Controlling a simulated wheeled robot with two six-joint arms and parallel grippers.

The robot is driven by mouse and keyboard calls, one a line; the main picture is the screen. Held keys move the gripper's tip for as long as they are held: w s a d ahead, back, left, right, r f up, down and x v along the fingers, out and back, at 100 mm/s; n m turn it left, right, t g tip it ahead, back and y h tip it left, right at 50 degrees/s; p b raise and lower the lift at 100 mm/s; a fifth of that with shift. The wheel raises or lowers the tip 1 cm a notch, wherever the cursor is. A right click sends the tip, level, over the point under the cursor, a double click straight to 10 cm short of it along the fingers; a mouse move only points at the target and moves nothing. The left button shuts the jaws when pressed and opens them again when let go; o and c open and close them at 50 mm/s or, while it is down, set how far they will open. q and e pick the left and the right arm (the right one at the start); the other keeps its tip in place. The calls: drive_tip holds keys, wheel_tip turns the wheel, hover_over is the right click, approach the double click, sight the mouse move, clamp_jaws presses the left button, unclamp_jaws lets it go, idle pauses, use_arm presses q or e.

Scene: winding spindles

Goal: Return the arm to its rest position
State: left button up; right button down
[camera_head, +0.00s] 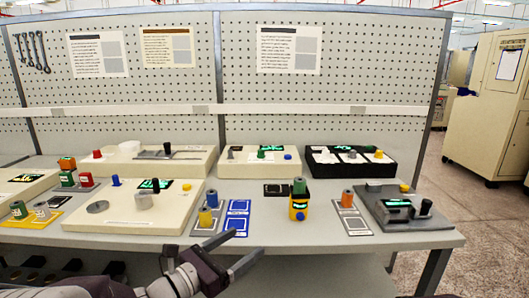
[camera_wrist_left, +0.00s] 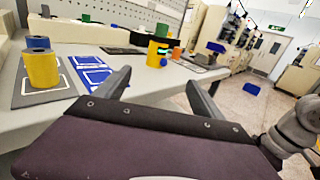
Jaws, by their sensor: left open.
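My left gripper (camera_head: 208,264) is in front of the bench's front edge, low in the head view, with its fingers apart and nothing between them. In the left wrist view its two fingers (camera_wrist_left: 158,92) spread wide, apart from every object. My right gripper is not clearly in view; a grey arm link shows at the right of the left wrist view.
Several cream and dark winding stations stand along the bench, including a cream one (camera_head: 120,222) and a grey one (camera_head: 400,215). A grey card with an orange-topped spool (camera_head: 347,200) lies between. A pegboard (camera_head: 300,85) rises behind. Open floor (camera_head: 487,235) lies to the right.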

use_arm(q)
drive_tip(key=s+d+f+m+g+h, duration=0.2)
drive_tip(key=s+d+f+m+g, duration=0.35)
drive_tip(key=d, duration=0.25)
drive_tip(key=s+f+m+g+y, duration=0.3)
drive_tip(key=s+f+m+g, duration=0.35)
drive_tip(key=s, duration=0.35)
drive_tip(key=s+a+f+m+g+y, duration=0.2)
drive_tip(key=s+a+f+m+y, duration=0.45)
drive_tip(key=a+f, duration=0.35)
drive_tip(key=w+a+f+m+t+y, duration=0.15)
drive_tip(key=w+a+m+y, duration=0.25)
drive_tip(key=a+m, duration=0.45)
wheel_tip(320, 180, up, 23)
drive_tip(key=p, duration=2.3)
drive_tip(key=shift+w+a+r, duration=0.2)
drive_tip(key=shift+w+a, duration=0.15)
drive_tip(key=shift+a, duration=0.05)
use_arm(e)
wheel_tip(320, 180, up, 24)
drive_tip(key=shift+w+d+f, duration=0.25)
drive_tip(key=shift+w+d, duration=0.05)
drive_tip(key=shift+w, duration=0.05)
